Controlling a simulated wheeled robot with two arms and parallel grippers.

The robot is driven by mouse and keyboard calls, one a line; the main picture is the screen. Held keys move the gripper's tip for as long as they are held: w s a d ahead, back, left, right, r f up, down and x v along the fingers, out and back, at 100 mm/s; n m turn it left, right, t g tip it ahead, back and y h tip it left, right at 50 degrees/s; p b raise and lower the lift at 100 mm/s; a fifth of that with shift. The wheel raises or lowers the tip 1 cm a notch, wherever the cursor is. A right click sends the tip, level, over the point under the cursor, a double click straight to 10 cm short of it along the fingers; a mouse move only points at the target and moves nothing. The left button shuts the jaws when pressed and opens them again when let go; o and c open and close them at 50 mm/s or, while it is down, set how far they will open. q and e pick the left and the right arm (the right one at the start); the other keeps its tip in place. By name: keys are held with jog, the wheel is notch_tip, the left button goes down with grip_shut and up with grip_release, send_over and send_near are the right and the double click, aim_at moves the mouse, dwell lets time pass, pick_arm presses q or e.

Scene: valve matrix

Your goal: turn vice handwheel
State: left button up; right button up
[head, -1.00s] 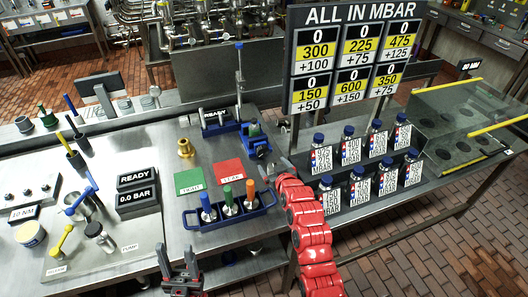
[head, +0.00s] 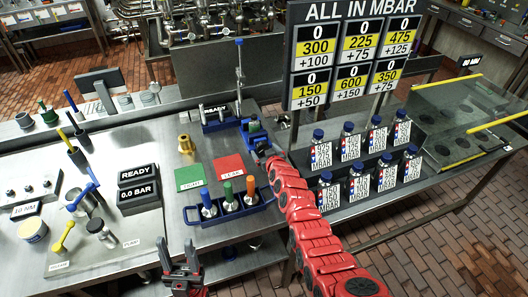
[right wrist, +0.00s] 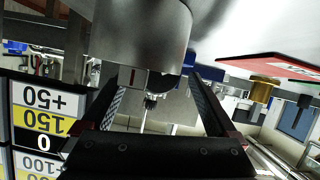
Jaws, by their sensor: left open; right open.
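The blue vice (head: 252,128) stands on the steel bench at the middle, with a green piece in its jaws. Its handwheel is on the near side, mostly hidden by the tip of my right gripper (head: 268,160). My right gripper is right at that side of the vice. In the right wrist view its two open fingers (right wrist: 158,100) show, with a large grey cylinder (right wrist: 140,35) close above them; I cannot tell whether that is the handwheel or whether they touch. My left gripper (head: 179,248) is open and empty at the bench's front edge.
A blue rack (head: 212,222) with coloured-handled tools stands left of my right arm. Green (head: 190,178) and red (head: 228,167) mats and a brass fitting (head: 185,144) lie behind it. Labelled bottles (head: 325,190) and the number board (head: 349,60) are to the right.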

jog(key=shift+w+a+f+b, duration=0.15)
jog(key=shift+w+f+b, duration=0.2)
jog(key=shift+w, duration=0.3)
jog(key=c, duration=1.4)
jog(key=shift+f+b, duration=0.2)
jog(key=shift+b, duration=0.25)
jog(key=b, duration=0.2)
jog(key=m+b, duration=0.1)
jog(key=b, duration=0.1)
jog(key=shift+f+y, duration=0.25)
jog(key=shift+y, duration=0.15)
jog(key=shift+r+m+b, duration=0.25)
jog(key=shift+m+b, duration=0.15)
jog(key=shift+b, duration=0.1)
jog(key=shift+r+g, duration=0.15)
jog(key=shift+g, duration=0.15)
